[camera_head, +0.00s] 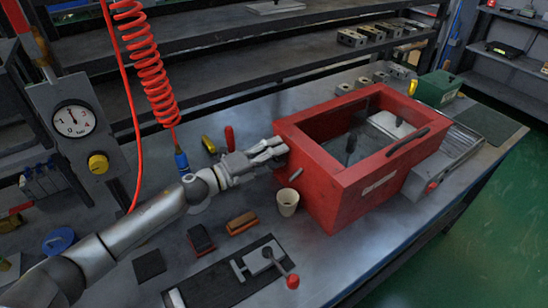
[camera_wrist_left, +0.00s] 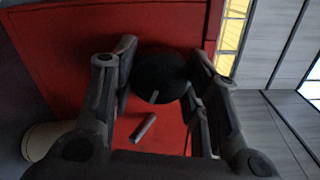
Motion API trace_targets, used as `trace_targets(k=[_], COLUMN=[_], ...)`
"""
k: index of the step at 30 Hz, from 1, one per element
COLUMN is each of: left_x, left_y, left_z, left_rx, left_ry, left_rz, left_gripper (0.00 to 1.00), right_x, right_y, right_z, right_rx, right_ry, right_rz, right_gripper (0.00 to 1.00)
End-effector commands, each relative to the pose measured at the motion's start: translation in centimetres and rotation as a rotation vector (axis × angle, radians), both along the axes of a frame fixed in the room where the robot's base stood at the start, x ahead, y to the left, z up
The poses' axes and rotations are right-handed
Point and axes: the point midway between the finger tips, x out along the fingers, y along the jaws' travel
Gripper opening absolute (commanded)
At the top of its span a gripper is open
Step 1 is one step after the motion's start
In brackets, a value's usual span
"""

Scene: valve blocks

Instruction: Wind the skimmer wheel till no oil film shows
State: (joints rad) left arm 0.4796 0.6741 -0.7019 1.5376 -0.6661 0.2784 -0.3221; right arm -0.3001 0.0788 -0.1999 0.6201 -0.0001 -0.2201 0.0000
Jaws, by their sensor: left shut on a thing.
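The red open-topped tank (camera_head: 345,190) stands on the metal bench, and its red side fills much of the left wrist view (camera_wrist_left: 75,60). A dark round wheel (camera_wrist_left: 160,85) is on that side. My left gripper (camera_head: 279,148) is at the tank's left wall, shut on the wheel, with one finger on either side of it in the wrist view. A small grey peg (camera_wrist_left: 143,128) sticks out below the wheel. The grey inside of the tank (camera_head: 368,142) shows partly; I cannot tell whether oil film lies there. My right gripper is not in view.
A beige cup (camera_head: 287,202) stands close to the tank, below my left gripper. Brown (camera_head: 241,223) and dark red (camera_head: 201,239) blocks lie nearer the front. A red coiled hose (camera_head: 150,70) hangs behind my arm. A pressure gauge (camera_head: 74,120) stands at left.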

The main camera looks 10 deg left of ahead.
Motion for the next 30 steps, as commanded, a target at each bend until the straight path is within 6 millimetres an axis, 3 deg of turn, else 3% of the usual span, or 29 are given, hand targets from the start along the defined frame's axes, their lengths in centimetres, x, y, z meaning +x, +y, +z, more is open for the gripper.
trace_targets(k=[30], left_x=[0.0], left_y=[0.1], left_z=[-0.1], left_rx=[0.619], left_ry=[-0.612], left_rz=[0.001], left_gripper=[0.18], right_x=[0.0], right_y=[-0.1], right_z=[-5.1], right_rx=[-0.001], right_ry=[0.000], right_rz=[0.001], right_gripper=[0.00])
